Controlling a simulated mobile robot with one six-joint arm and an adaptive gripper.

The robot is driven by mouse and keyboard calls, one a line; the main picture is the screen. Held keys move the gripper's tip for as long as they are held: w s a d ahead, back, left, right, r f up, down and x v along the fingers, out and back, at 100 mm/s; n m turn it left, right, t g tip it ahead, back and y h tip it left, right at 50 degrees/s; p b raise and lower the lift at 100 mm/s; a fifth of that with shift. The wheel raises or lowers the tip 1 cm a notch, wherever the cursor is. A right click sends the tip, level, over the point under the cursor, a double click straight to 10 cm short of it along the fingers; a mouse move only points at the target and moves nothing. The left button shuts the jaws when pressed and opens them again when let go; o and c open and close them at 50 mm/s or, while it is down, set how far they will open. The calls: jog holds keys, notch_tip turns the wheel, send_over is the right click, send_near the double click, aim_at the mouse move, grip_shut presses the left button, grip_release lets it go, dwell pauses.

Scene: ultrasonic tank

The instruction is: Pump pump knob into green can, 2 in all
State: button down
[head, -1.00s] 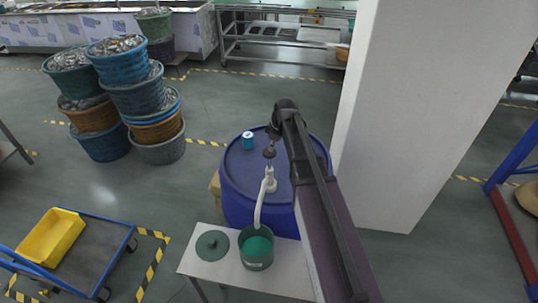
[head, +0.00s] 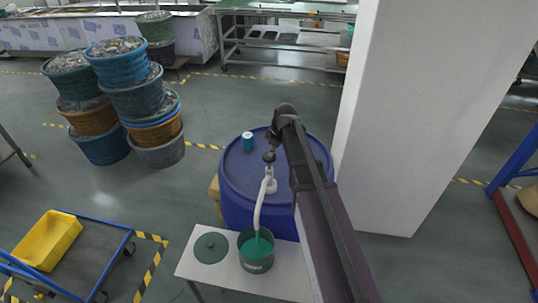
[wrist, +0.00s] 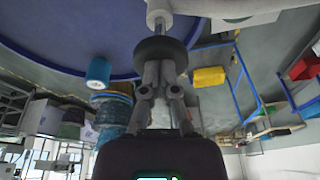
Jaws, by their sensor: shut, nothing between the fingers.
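The dark pump knob (wrist: 163,50) sits on top of the white hand pump (head: 269,182) on the blue drum. My gripper (wrist: 160,65) is shut, with its fingertips against the knob from above, not around it. In the head view my gripper (head: 270,150) is over the pump, small and dark. The white spout (head: 258,210) curves down to the open green can (head: 257,266) on a white table. A green stream runs from the spout into the can, and green liquid shows inside.
The blue drum (head: 237,185) has a blue cap (head: 247,141). A green lid (head: 211,248) lies left of the can. A white pillar (head: 415,120) stands to the right. Stacked tubs (head: 105,148) and a cart with a yellow bin (head: 48,240) are at left; the floor between is clear.

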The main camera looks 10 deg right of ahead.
jog(key=x, duration=0.1)
jog(key=b, duration=0.1)
jog(key=b+x, duration=0.1)
jog(key=shift+s+d+f, duration=0.2)
jog(key=shift+f, duration=0.25)
jog(key=shift+r, duration=0.25)
jog(key=shift+s+d+r+p, duration=0.25)
jog(key=shift+s+d+p, duration=0.15)
jog(key=shift+d, duration=0.2)
jog(key=shift+s+d+r+p, duration=0.25)
jog(key=shift+s+d, duration=0.15)
jog(key=shift+d, duration=0.2)
jog(key=s+a+f+m+h+b, duration=0.1)
jog(key=s+f+m+b, duration=0.4)
jog(key=s+f+b, duration=0.2)
jog(key=s+a+f+m+g+h+b, duration=0.1)
jog(key=s+f+m+b, duration=0.4)
jog(key=s, duration=0.7)
notch_tip(320, 180, down, 3)
jog(key=shift+s+a+r+m+g+b, duration=0.2)
jog(key=shift+s+m+g+b, duration=0.15)
jog(key=shift+b, duration=0.6)
